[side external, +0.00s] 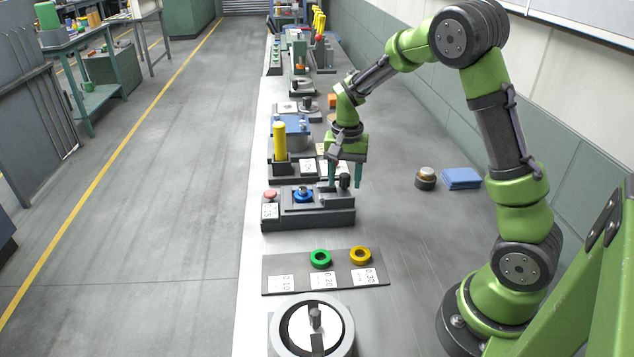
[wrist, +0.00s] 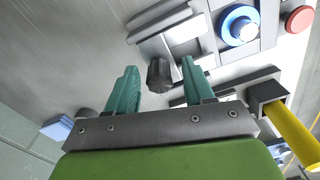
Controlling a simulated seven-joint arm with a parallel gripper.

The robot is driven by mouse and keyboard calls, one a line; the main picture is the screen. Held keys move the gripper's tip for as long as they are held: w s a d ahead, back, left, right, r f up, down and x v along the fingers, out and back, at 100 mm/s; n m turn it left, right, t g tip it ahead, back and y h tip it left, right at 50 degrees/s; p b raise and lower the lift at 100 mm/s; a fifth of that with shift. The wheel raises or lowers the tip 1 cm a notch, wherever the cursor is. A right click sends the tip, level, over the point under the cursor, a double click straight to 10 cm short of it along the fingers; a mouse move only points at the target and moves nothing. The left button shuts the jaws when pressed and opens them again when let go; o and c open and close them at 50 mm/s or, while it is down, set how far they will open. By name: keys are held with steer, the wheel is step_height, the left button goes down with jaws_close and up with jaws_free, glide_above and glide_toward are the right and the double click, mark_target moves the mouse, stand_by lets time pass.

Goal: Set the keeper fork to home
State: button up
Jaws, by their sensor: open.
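The grey fixture (side external: 315,215) stands on the bench with a blue ring (side external: 303,195) on its top and a red button (side external: 270,195) at its left end. A dark knob (side external: 344,182) stands at its right end; I take it to be the handle of the keeper fork, whose prongs I cannot make out clearly. My gripper (side external: 345,175) is open, pointing down, with its teal fingers on either side of the knob. In the wrist view, the knob (wrist: 160,73) shows between the open fingers (wrist: 158,68), with gaps on both sides. The blue ring (wrist: 238,25) is to the upper right.
A yellow post (side external: 280,142) stands on the unit behind the fixture. In front lies a grey plate (side external: 300,268) with a green ring (side external: 320,258) and a yellow ring (side external: 360,255). A blue cloth-like stack (side external: 461,178) lies to the right.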

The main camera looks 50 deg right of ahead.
mark_target(345, 174)
jaws_close()
steer(key=shift+w+a, duration=2.15)
steer(key=shift+w, duration=0.05)
jaws_free()
steer(key=shift+a, duration=0.1)
steer(key=s+d, duration=0.4)
steer(key=shift+s+d, duration=0.2)
steer(key=shift+d, duration=0.05)
step_height(345, 174, up, 17)
steer(key=s+a+n+t+y, duration=0.2)
steer(key=s+a+n+t, duration=0.5)
steer(key=s+a, duration=0.7)
steer(key=shift+s+a+f+n, duration=0.35)
steer(key=shift+s+n, duration=0.15)
steer(key=shift+s, duration=0.55)
